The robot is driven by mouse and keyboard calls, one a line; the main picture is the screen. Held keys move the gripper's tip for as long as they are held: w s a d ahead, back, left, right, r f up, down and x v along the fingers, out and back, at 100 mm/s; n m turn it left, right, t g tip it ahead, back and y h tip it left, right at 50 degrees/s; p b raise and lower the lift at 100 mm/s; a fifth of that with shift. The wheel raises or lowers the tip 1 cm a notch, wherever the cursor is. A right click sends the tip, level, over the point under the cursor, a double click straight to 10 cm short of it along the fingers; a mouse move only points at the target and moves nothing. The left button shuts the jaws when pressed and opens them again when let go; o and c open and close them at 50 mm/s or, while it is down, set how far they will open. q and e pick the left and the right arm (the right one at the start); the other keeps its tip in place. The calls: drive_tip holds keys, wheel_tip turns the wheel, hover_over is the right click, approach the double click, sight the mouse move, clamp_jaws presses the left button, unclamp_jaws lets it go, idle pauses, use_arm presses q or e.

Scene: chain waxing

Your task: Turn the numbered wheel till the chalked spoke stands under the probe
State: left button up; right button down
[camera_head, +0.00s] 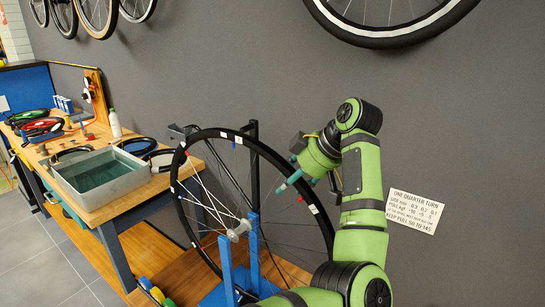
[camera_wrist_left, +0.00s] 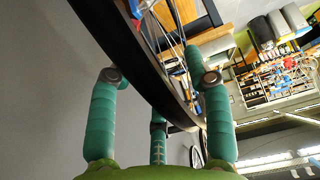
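The wheel (camera_head: 228,131) stands upright in a blue stand (camera_head: 226,266), its hub (camera_head: 239,230) at the stand's top. White patches sit on its dark rim; any numbers are too small to read. Several spokes at the left look white, but I cannot tell which is chalked. A grey block (camera_head: 180,131) is at the rim's upper left; I cannot tell if it is the probe. My left gripper (camera_head: 291,182) is at the rim's right side. In the left wrist view its teal fingers (camera_wrist_left: 160,78) stand apart on both sides of the rim (camera_wrist_left: 150,85). My right gripper is out of view.
A wooden workbench (camera_head: 125,205) at the left carries a grey water tank (camera_head: 56,176), a white bottle (camera_head: 115,124) and coiled tyres. A sign (camera_head: 413,211) reading "One quarter turn" is on the grey wall. Another wheel (camera_head: 390,40) hangs above.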

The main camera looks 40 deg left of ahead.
use_arm(q)
drive_tip(key=shift+d, duration=0.7)
drive_tip(key=shift+r, duration=0.2)
drive_tip(key=p+v, duration=0.6)
drive_tip(key=v, duration=0.3)
drive_tip(key=shift+r+p, duration=0.2)
drive_tip(key=shift+p, duration=0.1)
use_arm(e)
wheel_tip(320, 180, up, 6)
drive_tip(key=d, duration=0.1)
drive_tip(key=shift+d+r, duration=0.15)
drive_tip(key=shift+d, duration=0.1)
use_arm(q)
drive_tip(key=shift+d, duration=0.15)
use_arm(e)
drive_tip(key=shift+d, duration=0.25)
